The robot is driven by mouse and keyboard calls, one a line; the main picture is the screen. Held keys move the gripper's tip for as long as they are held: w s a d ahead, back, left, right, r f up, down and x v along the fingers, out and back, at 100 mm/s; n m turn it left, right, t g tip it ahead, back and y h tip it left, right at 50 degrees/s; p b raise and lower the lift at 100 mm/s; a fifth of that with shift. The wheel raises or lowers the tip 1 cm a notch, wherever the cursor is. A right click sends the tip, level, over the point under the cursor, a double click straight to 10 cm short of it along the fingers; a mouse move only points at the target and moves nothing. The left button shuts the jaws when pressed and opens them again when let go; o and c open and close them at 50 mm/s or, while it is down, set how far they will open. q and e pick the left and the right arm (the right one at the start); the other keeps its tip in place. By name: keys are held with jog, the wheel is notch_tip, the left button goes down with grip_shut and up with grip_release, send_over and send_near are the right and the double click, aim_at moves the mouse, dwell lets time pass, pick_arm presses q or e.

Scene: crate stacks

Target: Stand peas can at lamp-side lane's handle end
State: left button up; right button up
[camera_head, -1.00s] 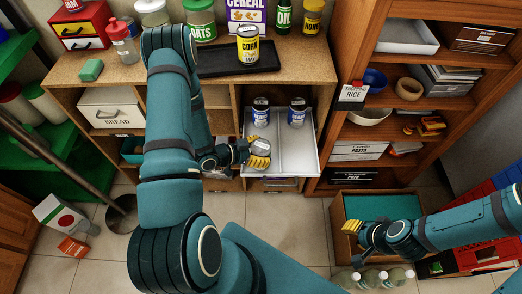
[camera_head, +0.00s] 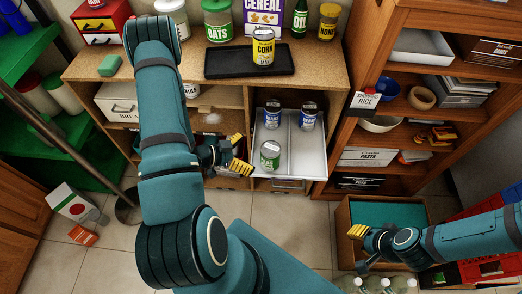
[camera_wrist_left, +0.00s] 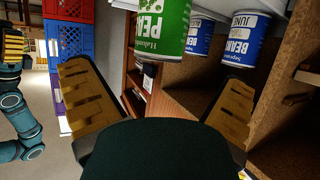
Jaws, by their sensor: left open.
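The green-labelled peas can (camera_head: 270,155) stands upright in the left lane of the white pulled-out drawer (camera_head: 313,163), near its front end. A blue beans can (camera_head: 272,114) stands behind it in the same lane. Another beans can (camera_head: 308,115) stands at the back of the right lane. My left gripper (camera_head: 239,154) is open and empty, just left of the peas can and apart from it.
A corn can (camera_head: 263,47) stands on a black tray (camera_head: 225,64) on the worktop above the drawer. A shelf unit (camera_head: 400,120) rises right of the drawer. An open box (camera_head: 427,208) with a teal inside is on the floor. The right lane's front is clear.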

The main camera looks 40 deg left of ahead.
pick_arm(q)
jog(key=shift+v, duration=1.5)
